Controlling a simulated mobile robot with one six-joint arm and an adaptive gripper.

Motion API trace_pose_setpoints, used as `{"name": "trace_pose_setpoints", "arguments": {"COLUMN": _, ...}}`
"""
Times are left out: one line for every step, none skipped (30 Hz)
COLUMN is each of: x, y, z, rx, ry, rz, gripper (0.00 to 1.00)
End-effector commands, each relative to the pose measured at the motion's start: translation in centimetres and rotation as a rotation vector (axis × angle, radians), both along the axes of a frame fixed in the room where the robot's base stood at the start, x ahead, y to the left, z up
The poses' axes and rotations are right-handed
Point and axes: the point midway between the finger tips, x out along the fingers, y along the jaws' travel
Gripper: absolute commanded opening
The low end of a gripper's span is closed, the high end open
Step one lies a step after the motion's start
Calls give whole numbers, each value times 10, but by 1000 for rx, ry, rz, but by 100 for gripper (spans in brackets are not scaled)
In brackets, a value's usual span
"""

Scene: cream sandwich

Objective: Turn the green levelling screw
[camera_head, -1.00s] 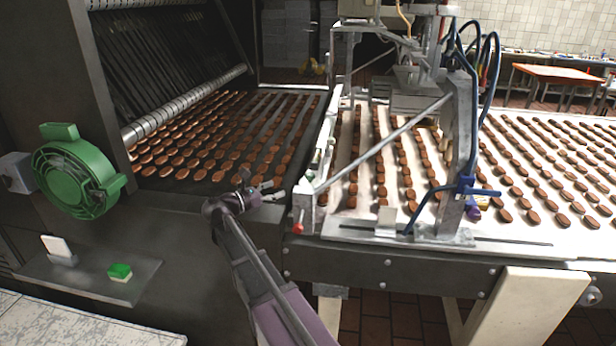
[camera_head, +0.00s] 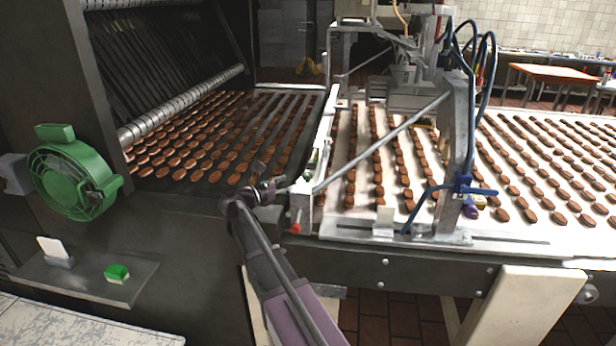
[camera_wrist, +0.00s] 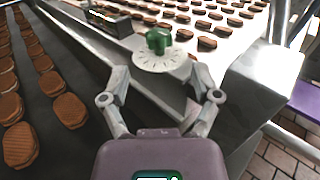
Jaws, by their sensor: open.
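The green levelling screw (camera_wrist: 158,40) stands upright on a pale round dial (camera_wrist: 158,61) with marks, in the wrist view. It sits on the metal edge of the conveyor frame, ahead of my gripper (camera_wrist: 168,82). My gripper is open and empty, its two fingers apart on either side of the line to the dial, with the screw beyond the fingertips. In the head view my gripper (camera_head: 277,187) is at the joint between the dark belt and the pale belt. There the screw is small and hard to make out near the gripper.
Brown biscuits lie in rows on the dark belt (camera_head: 200,185) and the pale belt (camera_head: 345,200). A grey diagonal bar (camera_head: 385,142) and upright bracket (camera_head: 458,150) stand right of my gripper. A red knob (camera_head: 295,227) is close by. A green fan-like housing (camera_head: 75,180) is far left.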

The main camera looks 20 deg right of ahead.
Motion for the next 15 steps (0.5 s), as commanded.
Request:
{"name": "trace_pose_setpoints", "arguments": {"x": 2, "y": -9, "z": 0, "rx": 0, "ry": 0, "rz": -2, "gripper": 80}}
{"name": "trace_pose_setpoints", "arguments": {"x": 3, "y": -14, "z": 0, "rx": 0, "ry": 0, "rz": -2, "gripper": 80}}
{"name": "trace_pose_setpoints", "arguments": {"x": 4, "y": -19, "z": 0, "rx": 0, "ry": 0, "rz": -1, "gripper": 80}}
{"name": "trace_pose_setpoints", "arguments": {"x": 5, "y": -23, "z": 0, "rx": 0, "ry": 0, "rz": -2, "gripper": 80}}
{"name": "trace_pose_setpoints", "arguments": {"x": 6, "y": -28, "z": 0, "rx": 0, "ry": 0, "rz": -2, "gripper": 80}}
{"name": "trace_pose_setpoints", "arguments": {"x": 7, "y": -34, "z": 0, "rx": 0, "ry": 0, "rz": -1, "gripper": 80}}
{"name": "trace_pose_setpoints", "arguments": {"x": 8, "y": -38, "z": 0, "rx": 0, "ry": 0, "rz": -1, "gripper": 80}}
{"name": "trace_pose_setpoints", "arguments": {"x": 9, "y": -42, "z": 0, "rx": 0, "ry": 0, "rz": -1, "gripper": 80}}
{"name": "trace_pose_setpoints", "arguments": {"x": 9, "y": -47, "z": 0, "rx": 0, "ry": 0, "rz": -1, "gripper": 80}}
{"name": "trace_pose_setpoints", "arguments": {"x": 10, "y": -51, "z": 0, "rx": 0, "ry": 0, "rz": -1, "gripper": 80}}
{"name": "trace_pose_setpoints", "arguments": {"x": 11, "y": -54, "z": 0, "rx": 0, "ry": 0, "rz": 0, "gripper": 80}}
{"name": "trace_pose_setpoints", "arguments": {"x": 12, "y": -58, "z": 0, "rx": 0, "ry": 0, "rz": 0, "gripper": 80}}
{"name": "trace_pose_setpoints", "arguments": {"x": 12, "y": -61, "z": 0, "rx": 0, "ry": 0, "rz": 0, "gripper": 80}}
{"name": "trace_pose_setpoints", "arguments": {"x": 13, "y": -63, "z": 0, "rx": 0, "ry": 0, "rz": 0, "gripper": 80}}
{"name": "trace_pose_setpoints", "arguments": {"x": 13, "y": -66, "z": 0, "rx": 0, "ry": 0, "rz": 1, "gripper": 80}}
